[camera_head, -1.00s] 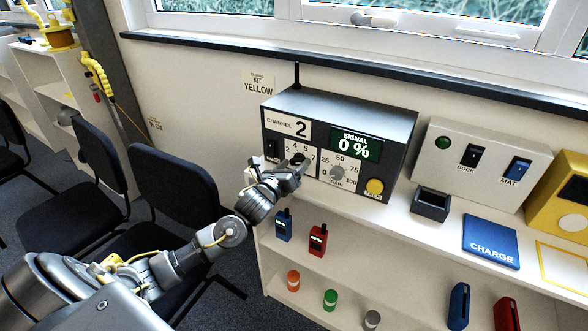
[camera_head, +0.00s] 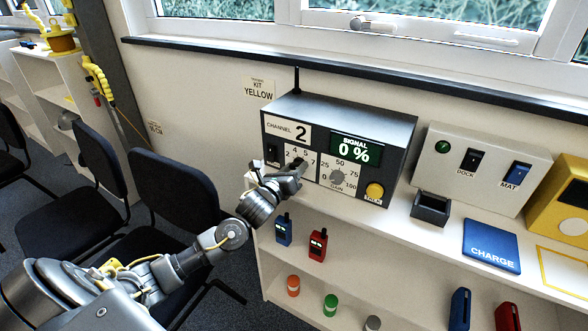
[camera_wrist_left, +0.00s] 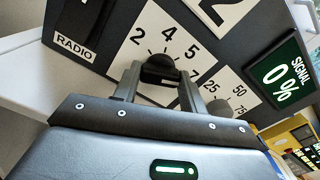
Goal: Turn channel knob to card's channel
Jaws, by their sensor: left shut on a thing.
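The radio (camera_head: 390,133) is a dark box with a grey front, standing on the white shelf top. A white card (camera_head: 287,131) reading CHANNEL 2 is at its upper left. The channel dial plate (camera_wrist_left: 205,66) below it shows 2, 4, 5 and part of a 7. The black channel knob (camera_wrist_left: 158,70) sits between the fingers of my left gripper (camera_wrist_left: 159,82), which is shut on it; the gripper (camera_head: 297,171) covers most of the knob in the head view. The knob's pointer is not clear. The signal display (camera_head: 355,149) reads 0 %. My right gripper is out of view.
Right of the dial are a gain knob (camera_head: 337,177) and a yellow TALK button (camera_head: 375,191). A switch panel (camera_head: 480,168), dark tray (camera_head: 431,208) and blue CHARGE pad (camera_head: 491,245) stand further right. Black chairs (camera_head: 180,192) stand left of the shelf.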

